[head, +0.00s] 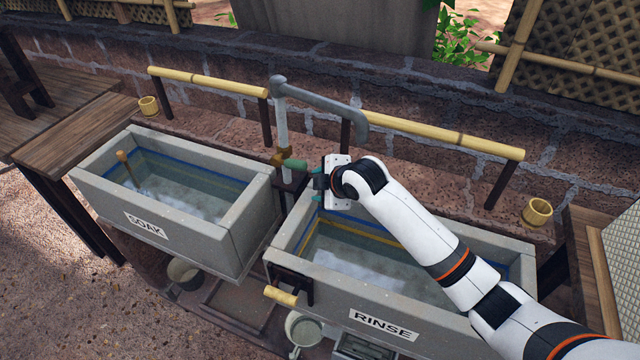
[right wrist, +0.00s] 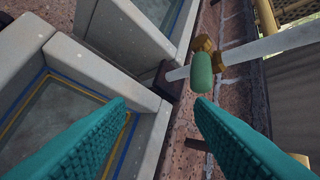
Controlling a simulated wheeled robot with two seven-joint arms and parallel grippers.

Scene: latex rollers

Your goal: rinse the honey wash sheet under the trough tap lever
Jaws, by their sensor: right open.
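The tap stands behind the troughs, with a grey spout (head: 322,100) bent over the rinse trough (head: 440,322). Its green lever (head: 295,164) sticks out from a brass valve and also shows in the right wrist view (right wrist: 203,72). My right gripper (head: 317,190) is open and empty over the rinse trough's back left corner, close beside the lever. In the right wrist view its teal fingers (right wrist: 160,103) are apart, with the lever beyond the right fingertip. No stream of water shows under the spout. I cannot make out a honey sheet. My left gripper is out of view.
The soak trough (head: 185,238) stands left, with water and a wooden stick in it. Bamboo rails (head: 440,134) run along the brick wall behind. Bamboo cups (head: 537,211) sit at both ends of the ledge. A bamboo handle (head: 281,296) projects at the rinse trough's front left.

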